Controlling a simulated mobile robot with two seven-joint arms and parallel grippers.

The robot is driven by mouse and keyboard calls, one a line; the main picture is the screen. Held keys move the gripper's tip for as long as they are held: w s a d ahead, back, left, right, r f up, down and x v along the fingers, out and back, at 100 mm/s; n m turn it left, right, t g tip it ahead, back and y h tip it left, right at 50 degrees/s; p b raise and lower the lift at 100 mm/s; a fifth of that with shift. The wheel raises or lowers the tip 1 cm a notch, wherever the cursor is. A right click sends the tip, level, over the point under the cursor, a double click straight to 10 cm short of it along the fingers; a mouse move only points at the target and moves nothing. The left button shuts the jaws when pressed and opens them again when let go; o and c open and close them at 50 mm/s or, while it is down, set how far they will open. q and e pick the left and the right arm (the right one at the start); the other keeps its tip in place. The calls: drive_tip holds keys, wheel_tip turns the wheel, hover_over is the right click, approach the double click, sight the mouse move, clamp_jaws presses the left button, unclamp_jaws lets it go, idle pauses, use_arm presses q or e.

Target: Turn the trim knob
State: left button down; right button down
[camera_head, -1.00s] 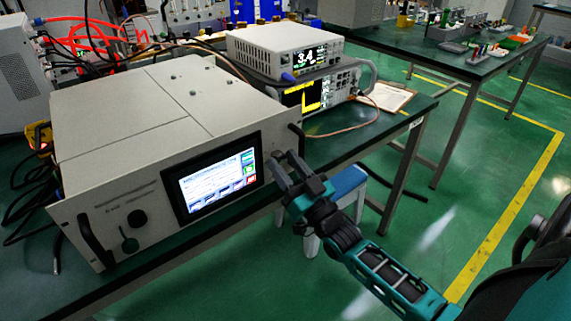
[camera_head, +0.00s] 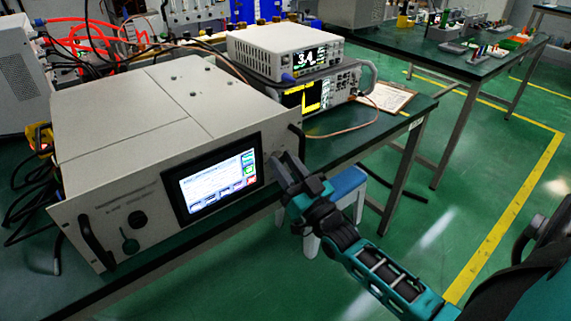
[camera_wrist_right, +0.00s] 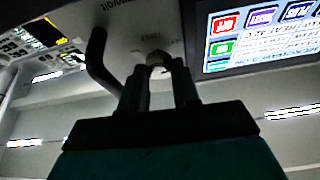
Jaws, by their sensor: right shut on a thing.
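The microwave generator (camera_head: 125,140) is a large light-grey cabinet on the table, its front panel facing me. My right gripper (camera_head: 281,160) is at the right end of that panel, between the lit screen (camera_head: 219,179) and the right handle. In the right wrist view, the gripper (camera_wrist_right: 158,75) has its two dark fingers on either side of a small round metallic trim knob (camera_wrist_right: 157,59) and is shut on it. The fingers hide part of the knob, and its angle cannot be read. In the head view the gripper covers the knob. My left gripper is not in view.
The generator's dark right handle (camera_wrist_right: 99,62) is close beside the fingers. Two stacked instruments (camera_head: 285,50) stand behind the generator, with a clipboard (camera_head: 388,97) to their right. A blue-topped stool (camera_head: 347,184) is below my right gripper. The green floor at right is open.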

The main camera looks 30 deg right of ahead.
drive_tip(key=shift+r+m+h+p, duration=0.1)
drive_tip(key=shift+m+h+p, duration=0.55)
drive_tip(key=shift+m, duration=0.55)
drive_tip(key=shift+a+m+h+p, duration=0.1)
drive_tip(key=shift+m+h+p, duration=0.45)
drive_tip(key=shift+m, duration=0.45)
drive_tip(key=m+h+p, duration=0.1)
drive_tip(key=m, duration=0.2)
drive_tip(key=shift+m+g+h+p, duration=0.3)
drive_tip(key=shift+g+h+p, duration=0.1)
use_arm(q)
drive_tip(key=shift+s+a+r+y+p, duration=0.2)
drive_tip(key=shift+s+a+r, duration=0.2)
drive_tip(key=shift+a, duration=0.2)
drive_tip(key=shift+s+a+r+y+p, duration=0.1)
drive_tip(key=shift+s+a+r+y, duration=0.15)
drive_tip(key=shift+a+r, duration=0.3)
use_arm(e)
drive_tip(key=shift+m, duration=0.7)
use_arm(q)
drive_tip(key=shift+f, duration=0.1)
use_arm(e)
drive_tip(key=c, duration=1.1)
unclamp_jaws()
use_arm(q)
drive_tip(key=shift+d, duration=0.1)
